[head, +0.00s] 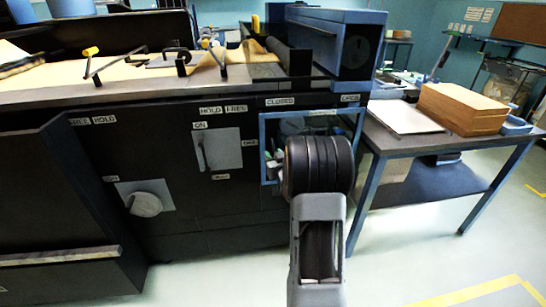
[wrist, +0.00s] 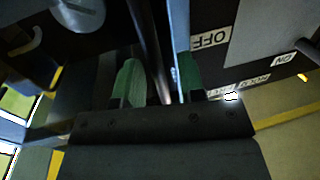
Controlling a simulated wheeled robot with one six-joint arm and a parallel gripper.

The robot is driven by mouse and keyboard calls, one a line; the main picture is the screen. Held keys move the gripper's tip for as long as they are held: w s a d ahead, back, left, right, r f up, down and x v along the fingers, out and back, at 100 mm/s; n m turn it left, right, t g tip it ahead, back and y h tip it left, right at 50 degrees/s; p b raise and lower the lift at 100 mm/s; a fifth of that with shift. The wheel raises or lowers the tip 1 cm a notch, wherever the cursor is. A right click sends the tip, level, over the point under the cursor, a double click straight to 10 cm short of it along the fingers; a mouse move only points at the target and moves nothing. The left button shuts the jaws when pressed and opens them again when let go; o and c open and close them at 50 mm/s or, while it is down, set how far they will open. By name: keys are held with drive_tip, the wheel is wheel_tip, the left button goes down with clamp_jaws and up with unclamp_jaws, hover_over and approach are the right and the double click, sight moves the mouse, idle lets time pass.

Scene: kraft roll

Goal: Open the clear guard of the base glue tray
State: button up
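The clear guard (head: 353,120) is a blue-framed see-through panel on the dark machine front, below the labels CLOSED and OPEN. My gripper (head: 272,165) is at the guard's left-lower part, mostly hidden by my wrist. In the wrist view my gripper (wrist: 160,72) has its two green fingers apart. A thin blue edge, seemingly the guard's frame (wrist: 175,50), and a dark bar run between them. The blue edge is close to the right finger; I cannot tell if it touches. The glue tray is not clearly visible.
A grey panel with a handle (head: 218,148) and a round knob (head: 146,204) are left of the guard. A side table (head: 400,140) with a brown stack (head: 463,108) stands at right. The floor in front is clear.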

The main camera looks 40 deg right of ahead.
drive_tip(key=shift+w, duration=0.2)
drive_tip(key=shift+c, duration=0.5)
clamp_jaws()
